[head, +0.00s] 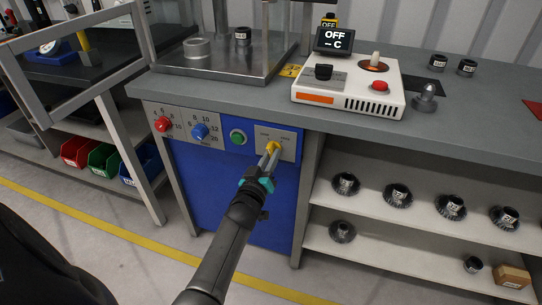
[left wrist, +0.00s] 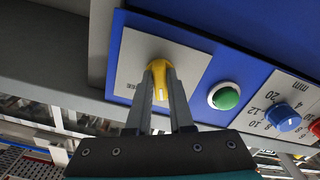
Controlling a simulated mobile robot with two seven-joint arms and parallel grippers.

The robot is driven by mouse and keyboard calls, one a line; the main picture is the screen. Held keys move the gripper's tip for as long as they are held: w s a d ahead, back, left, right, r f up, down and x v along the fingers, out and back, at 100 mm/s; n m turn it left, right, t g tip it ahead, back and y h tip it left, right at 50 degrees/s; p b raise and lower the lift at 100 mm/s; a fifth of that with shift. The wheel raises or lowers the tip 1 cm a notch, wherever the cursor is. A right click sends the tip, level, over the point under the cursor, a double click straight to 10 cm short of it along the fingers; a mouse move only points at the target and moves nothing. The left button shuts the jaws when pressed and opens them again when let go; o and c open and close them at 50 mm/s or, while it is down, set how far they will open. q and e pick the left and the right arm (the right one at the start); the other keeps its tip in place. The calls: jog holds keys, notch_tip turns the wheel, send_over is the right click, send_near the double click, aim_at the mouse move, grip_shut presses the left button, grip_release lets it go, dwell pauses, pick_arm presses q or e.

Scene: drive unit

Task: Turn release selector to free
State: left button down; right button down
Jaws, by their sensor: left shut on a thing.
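The release selector (head: 273,147) is a yellow knob on a light grey plate at the right end of the blue drive unit panel. My left gripper (head: 269,158) reaches up to it from below and is shut on it. In the left wrist view the selector (left wrist: 161,80) sits between the two fingertips, with a pale mark on its face. The plate (left wrist: 190,62) carries small lettering, too small to read. My right gripper is not in view.
Left of the selector are a green button (head: 238,137), a blue knob (head: 199,131) and a red knob (head: 163,124). Above, the bench (head: 450,115) holds a white device (head: 345,90) with a display reading "OFF". Shelves with gears (head: 397,195) stand at the right.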

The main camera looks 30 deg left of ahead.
pick_arm(q)
jog(key=m, duration=0.4)
jog(key=shift+a+m, duration=0.1)
jog(key=shift+m, duration=0.2)
jog(key=m, duration=0.3)
jog(key=shift+m+p, duration=0.3)
jog(key=m, duration=0.2)
jog(key=shift+a+m, duration=0.1)
jog(key=shift+m, duration=0.8)
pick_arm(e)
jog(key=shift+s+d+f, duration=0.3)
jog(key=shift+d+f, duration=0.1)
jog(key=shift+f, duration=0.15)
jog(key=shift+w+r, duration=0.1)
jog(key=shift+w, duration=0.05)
pick_arm(q)
jog(key=c, duration=0.8)
grip_release()
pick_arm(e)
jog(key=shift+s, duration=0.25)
